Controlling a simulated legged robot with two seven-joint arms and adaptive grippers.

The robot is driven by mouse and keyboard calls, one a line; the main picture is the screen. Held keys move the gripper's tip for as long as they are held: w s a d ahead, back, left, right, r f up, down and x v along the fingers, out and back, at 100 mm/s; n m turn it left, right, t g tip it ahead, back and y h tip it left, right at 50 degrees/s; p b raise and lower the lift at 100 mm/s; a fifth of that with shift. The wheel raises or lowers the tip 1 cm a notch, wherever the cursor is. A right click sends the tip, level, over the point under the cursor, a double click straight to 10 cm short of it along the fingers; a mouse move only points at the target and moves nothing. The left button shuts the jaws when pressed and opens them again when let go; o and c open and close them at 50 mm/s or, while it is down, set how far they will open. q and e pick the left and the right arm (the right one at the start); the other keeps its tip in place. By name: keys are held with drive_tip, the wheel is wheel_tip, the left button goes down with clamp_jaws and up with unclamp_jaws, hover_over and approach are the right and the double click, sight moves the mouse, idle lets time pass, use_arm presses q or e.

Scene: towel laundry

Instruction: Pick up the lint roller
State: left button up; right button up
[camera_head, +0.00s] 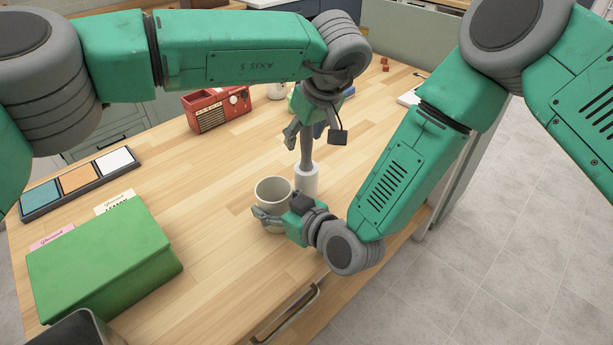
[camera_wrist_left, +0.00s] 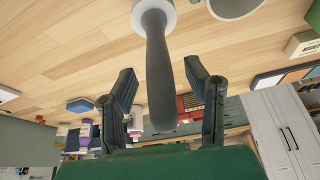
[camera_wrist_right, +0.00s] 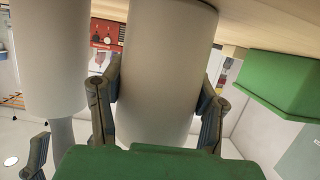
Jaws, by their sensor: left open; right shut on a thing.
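The lint roller stands upright on the wooden table, its white roll (camera_head: 306,180) down and its grey handle (camera_head: 306,150) up. My left gripper (camera_head: 312,134) is open, with its fingers on either side of the handle. In the left wrist view the handle (camera_wrist_left: 158,75) runs between the two spread fingers, with gaps at both sides. My right gripper (camera_head: 274,216) is shut on a pale mug (camera_head: 273,190) just left of the roller. In the right wrist view the mug (camera_wrist_right: 165,70) fills the jaws and the white roll (camera_wrist_right: 50,60) is beside it.
A green box (camera_head: 105,255) stands at the left front, near a tray with coloured tiles (camera_head: 80,180). A red radio (camera_head: 217,108) is at the back. Small items lie behind the left gripper. The table's front edge and a drawer handle (camera_head: 290,312) are close to the right gripper.

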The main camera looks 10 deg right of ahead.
use_arm(q)
clamp_jaws()
drive_tip(key=shift+r, duration=0.1)
